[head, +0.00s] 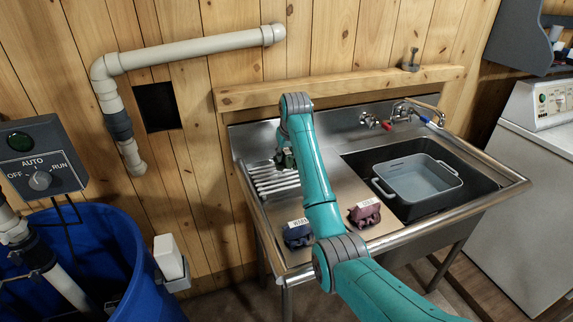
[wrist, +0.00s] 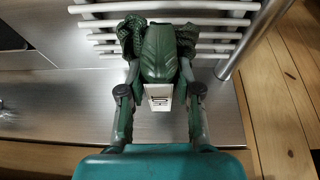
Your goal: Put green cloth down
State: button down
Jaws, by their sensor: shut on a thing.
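In the wrist view, my gripper (wrist: 160,85) is shut on the green cloth (wrist: 160,52). The cloth is bunched between the fingers, with darker folds at both sides and a white tag facing the camera. Beyond it in that view is the white slatted rack (wrist: 215,22). I cannot tell whether the cloth touches the slats. In the head view, my gripper (head: 284,160) is at the left of the steel sink counter, by the rack (head: 272,184), and my arm hides much of this spot.
A blue cloth (head: 298,234) and a maroon cloth (head: 365,213) lie on the steel counter's front. A grey tub (head: 418,180) sits in the sink basin at right. Faucet taps (head: 400,113) stand behind. A blue barrel (head: 95,255) is at left.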

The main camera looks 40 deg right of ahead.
jog(key=shift+a+f, duration=0.1)
jog(key=shift+f, duration=1.9)
jog(key=c, duration=0.8)
grip_release()
jog(key=shift+f, duration=0.1)
jog(key=v, duration=1.2)
jog(key=shift+w, duration=0.1)
